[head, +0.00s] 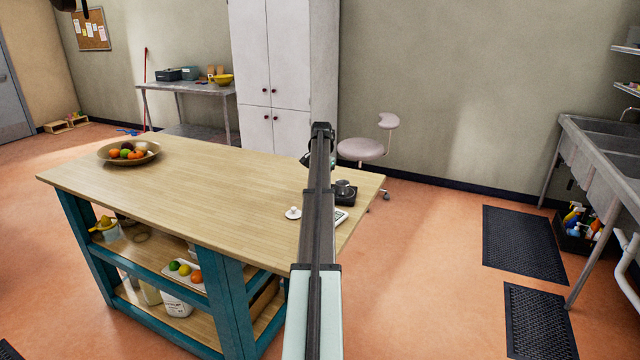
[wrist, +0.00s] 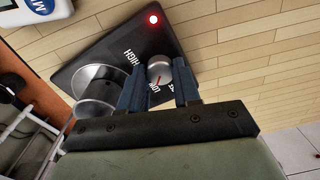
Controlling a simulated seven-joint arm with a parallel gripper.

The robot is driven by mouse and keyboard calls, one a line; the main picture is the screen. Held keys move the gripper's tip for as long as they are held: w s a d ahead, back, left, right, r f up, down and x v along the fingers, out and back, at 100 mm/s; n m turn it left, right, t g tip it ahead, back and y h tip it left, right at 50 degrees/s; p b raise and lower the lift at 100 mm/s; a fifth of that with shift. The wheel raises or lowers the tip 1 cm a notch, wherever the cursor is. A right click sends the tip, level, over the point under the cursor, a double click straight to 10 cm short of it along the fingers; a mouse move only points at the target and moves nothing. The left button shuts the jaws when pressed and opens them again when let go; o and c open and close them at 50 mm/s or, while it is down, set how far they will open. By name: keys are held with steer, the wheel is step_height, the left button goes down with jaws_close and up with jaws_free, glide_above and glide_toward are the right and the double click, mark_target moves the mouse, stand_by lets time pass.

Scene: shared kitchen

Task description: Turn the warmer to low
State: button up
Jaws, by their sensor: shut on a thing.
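The warmer is a black plate (wrist: 115,45) on the wooden worktop, with white HIGH and LOW labels and a lit red light. In the head view, part of the warmer (head: 348,197) shows to the right of my arm. Its silver knob (wrist: 158,68) has a red mark that points down-left, toward the LOW label. My gripper (wrist: 160,72) is shut on the knob, one dark finger on each side. Another label beside the right finger is partly hidden. A round metal vessel (wrist: 97,85) stands on the warmer, left of my fingers. In the head view my arm hides the fingertips.
A white device (wrist: 38,8) with blue lettering lies close to the warmer. A small white object (head: 293,213) is left of my arm. A fruit bowl (head: 128,152) sits at the worktop's far left; the middle of the worktop (head: 220,180) is clear.

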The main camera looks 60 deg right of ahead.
steer(key=o, duration=1.1)
steer(key=shift+c, duration=0.2)
steer(key=shift+r, duration=0.15)
step_height(320, 180, up, 14)
steer(key=shift+s+f, duration=0.2)
steer(key=shift+f, duration=0.05)
